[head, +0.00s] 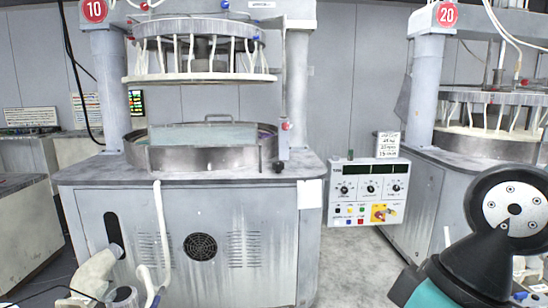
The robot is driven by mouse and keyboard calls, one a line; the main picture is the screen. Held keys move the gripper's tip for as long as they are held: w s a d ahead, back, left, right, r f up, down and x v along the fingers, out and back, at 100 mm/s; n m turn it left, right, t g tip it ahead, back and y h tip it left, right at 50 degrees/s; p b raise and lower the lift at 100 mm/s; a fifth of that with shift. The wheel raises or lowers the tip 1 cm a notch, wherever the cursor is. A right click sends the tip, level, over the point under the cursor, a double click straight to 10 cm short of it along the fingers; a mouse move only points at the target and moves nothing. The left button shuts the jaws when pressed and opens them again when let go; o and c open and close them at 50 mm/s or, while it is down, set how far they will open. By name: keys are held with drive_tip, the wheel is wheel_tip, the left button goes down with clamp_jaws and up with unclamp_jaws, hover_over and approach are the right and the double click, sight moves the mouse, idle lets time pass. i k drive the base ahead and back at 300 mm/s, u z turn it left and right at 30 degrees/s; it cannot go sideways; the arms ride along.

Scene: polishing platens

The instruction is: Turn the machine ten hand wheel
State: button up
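Machine ten (170,235) stands at the left, a grey, stained cabinet with a round red sign (93,10) reading 10. On its top is a round metal basin (205,155), below a raised upper platen (198,78) hung with white hoses. I cannot clearly make out a hand wheel on this machine. A small black knob (278,167) sits at the basin's right side, and a black upright slot or handle (113,233) is on the cabinet's front left. My gripper is not in view; only a black and teal part of my arm shows at the lower right.
A white control box (369,191) with dials and an orange-yellow switch stands right of machine ten. Machine twenty (446,14) is at the right. A white hose (160,225) and pale pipe-like parts (93,275) are at the lower left. Grey floor (350,270) is open between the machines.

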sight(279, 166)
drive_tip(key=u, duration=0.25)
drive_tip(key=i, duration=2.45)
drive_tip(key=u, duration=0.25)
